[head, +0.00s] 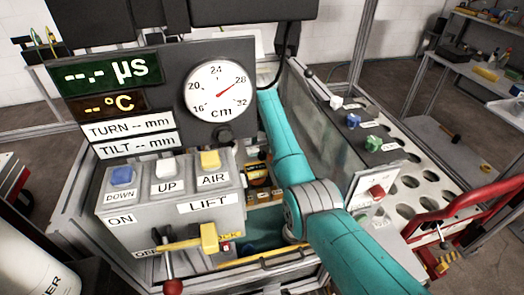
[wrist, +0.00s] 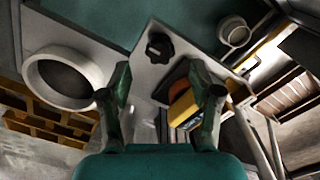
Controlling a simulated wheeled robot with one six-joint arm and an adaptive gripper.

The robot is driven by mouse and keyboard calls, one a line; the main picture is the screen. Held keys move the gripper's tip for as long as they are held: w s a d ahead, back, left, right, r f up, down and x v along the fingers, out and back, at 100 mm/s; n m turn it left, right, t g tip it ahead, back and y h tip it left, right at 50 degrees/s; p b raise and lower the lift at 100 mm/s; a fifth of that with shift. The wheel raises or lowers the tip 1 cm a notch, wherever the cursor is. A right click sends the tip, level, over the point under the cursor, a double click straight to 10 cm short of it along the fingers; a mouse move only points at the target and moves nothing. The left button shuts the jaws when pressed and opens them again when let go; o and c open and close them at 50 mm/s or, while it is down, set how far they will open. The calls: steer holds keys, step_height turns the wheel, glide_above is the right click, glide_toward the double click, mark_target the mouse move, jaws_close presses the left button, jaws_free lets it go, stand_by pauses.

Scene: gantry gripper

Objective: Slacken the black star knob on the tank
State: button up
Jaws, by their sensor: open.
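The black star knob (wrist: 158,47) shows in the wrist view, upper middle, on a pale grey plate (wrist: 145,75) beside a flat teal surface (wrist: 110,18). My gripper (wrist: 160,95) is open and empty. Its two dark green fingers stand wide apart, one on each side of the plate, and the knob lies beyond the fingertips, between their lines. In the head view my teal arm reaches into the machine, and I cannot make out my gripper or surely pick out this knob there.
In the wrist view a white ring (wrist: 62,78) lies left of the fingers, and a yellow and black block (wrist: 184,104) sits close by the right finger. In the head view the control box (head: 195,215) with its red-tipped lever (head: 169,260) stands left of my arm.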

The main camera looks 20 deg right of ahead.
mark_target(262, 154)
step_height(262, 154, up, 7)
steer(key=shift+r, duration=0.2)
stand_by(0.4)
